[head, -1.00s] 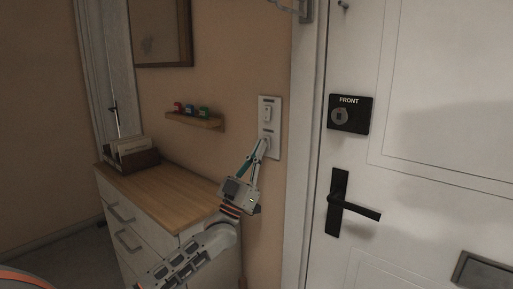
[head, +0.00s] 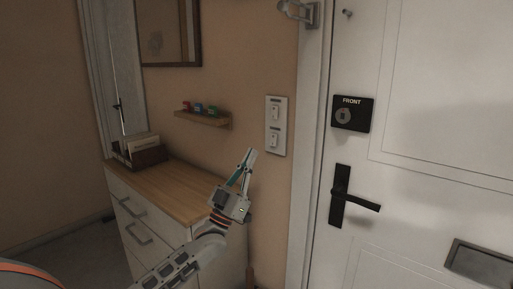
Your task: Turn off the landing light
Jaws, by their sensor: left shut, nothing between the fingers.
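A white switch plate (head: 277,125) is on the wall between the dresser and the door frame. It carries an upper rocker switch (head: 275,113) and a lower rocker switch (head: 274,139), each with a small dark label above it. The label text is too small to read. My left gripper (head: 250,153) is shut and empty, with its tips to the left of and a little below the lower switch, apart from the plate. Both switches are uncovered. My right gripper is not in view.
A white dresser with a wooden top (head: 180,188) stands at the left, with a letter holder (head: 143,154) on it. A small shelf (head: 203,119) hangs above. The white door (head: 420,190) with a black handle (head: 350,198) is at the right.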

